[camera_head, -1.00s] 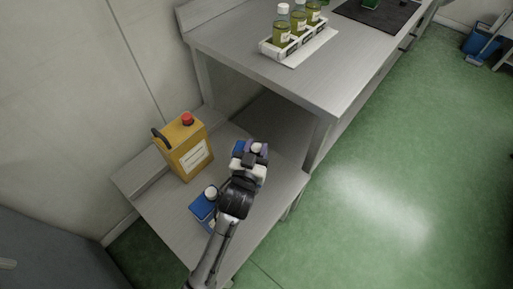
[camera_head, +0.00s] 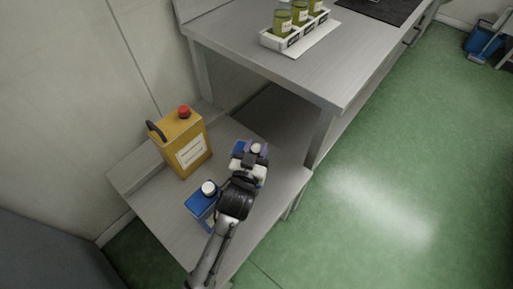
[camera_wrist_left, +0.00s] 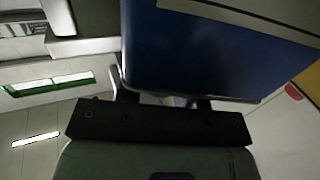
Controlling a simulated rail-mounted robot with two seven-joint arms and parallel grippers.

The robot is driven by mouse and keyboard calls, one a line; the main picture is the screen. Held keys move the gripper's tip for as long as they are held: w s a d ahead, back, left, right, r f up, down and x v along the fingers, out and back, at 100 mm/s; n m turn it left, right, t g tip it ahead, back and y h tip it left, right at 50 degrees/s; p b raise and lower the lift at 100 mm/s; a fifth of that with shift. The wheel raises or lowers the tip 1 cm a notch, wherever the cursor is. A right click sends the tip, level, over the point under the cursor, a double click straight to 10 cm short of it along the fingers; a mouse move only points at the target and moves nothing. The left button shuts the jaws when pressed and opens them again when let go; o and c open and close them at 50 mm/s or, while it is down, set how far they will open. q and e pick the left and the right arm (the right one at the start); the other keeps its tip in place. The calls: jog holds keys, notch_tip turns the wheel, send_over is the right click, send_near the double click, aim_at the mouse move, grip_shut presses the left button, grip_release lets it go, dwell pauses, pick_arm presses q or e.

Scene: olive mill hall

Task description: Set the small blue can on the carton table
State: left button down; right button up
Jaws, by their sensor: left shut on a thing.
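A blue can (camera_head: 239,148) with a white cap is between the fingers of my left gripper (camera_head: 249,161), which is shut on it. The gripper and arm hide much of it in the head view. In the left wrist view, this blue can (camera_wrist_left: 195,55) fills the upper middle with a pale label band. A second blue can (camera_head: 199,206) with a white cap stands upright on the low grey table (camera_head: 165,212), left of my gripper. The held can is over this table's right part; whether it touches the top I cannot tell. My right gripper is not in view.
A yellow canister (camera_head: 186,148) with a red cap stands at the back of the low table. A higher grey counter (camera_head: 270,75) adjoins behind, carrying a white rack (camera_head: 294,43) of bottles. Green floor (camera_head: 400,170) lies open to the right.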

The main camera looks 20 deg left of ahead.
pick_arm(q)
jog(key=shift+f, duration=0.4)
dwell(0.3)
jog(key=c, duration=0.8)
grip_release()
jog(key=shift+o, duration=0.6)
jog(key=shift+f, duration=0.25)
jog(key=shift+r, duration=0.5)
notch_tip(320, 180, up, 8)
jog(key=p, duration=0.8)
jog(key=shift+p, duration=0.35)
jog(key=s+a+r+p, duration=0.1)
jog(key=r+p, duration=0.8)
jog(key=r, duration=0.2)
jog(key=s+a+r+p, duration=0.1)
jog(key=a+r+p, duration=0.1)
jog(key=r+p, duration=0.7)
notch_tip(320, 180, up, 2)
jog(key=shift+r, duration=0.2)
